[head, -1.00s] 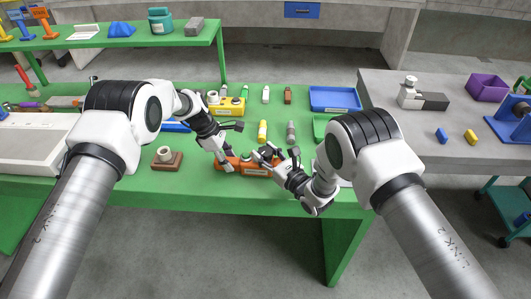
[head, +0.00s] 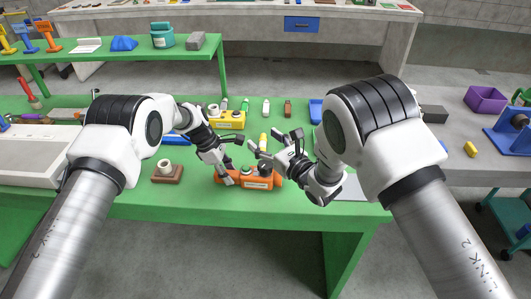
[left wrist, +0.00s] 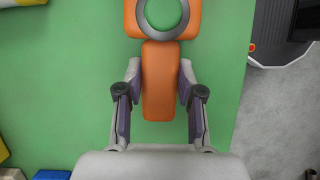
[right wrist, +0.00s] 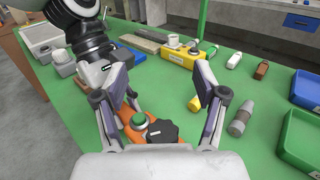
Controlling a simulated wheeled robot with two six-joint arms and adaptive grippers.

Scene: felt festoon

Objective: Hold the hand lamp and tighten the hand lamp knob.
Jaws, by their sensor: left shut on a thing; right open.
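The orange hand lamp (head: 257,184) lies on the green table, with a green round part (right wrist: 139,117) in a grey ring and a black knob (right wrist: 162,131) beside it. My left gripper (head: 226,172) is shut on the lamp's narrow left end, its handle; in the left wrist view the orange handle (left wrist: 159,95) lies between the fingers. My right gripper (head: 276,146) is open and empty, above and behind the knob, apart from it. In the right wrist view the knob shows low between the open fingers. The knob is outside the left wrist view.
A brown block with a pale ring (head: 167,171) stands left of the lamp. A yellow box (head: 229,120) and several small bottles stand behind. A blue tray (right wrist: 306,91) and a green tray (right wrist: 300,140) lie to the right. The table in front of the lamp is clear.

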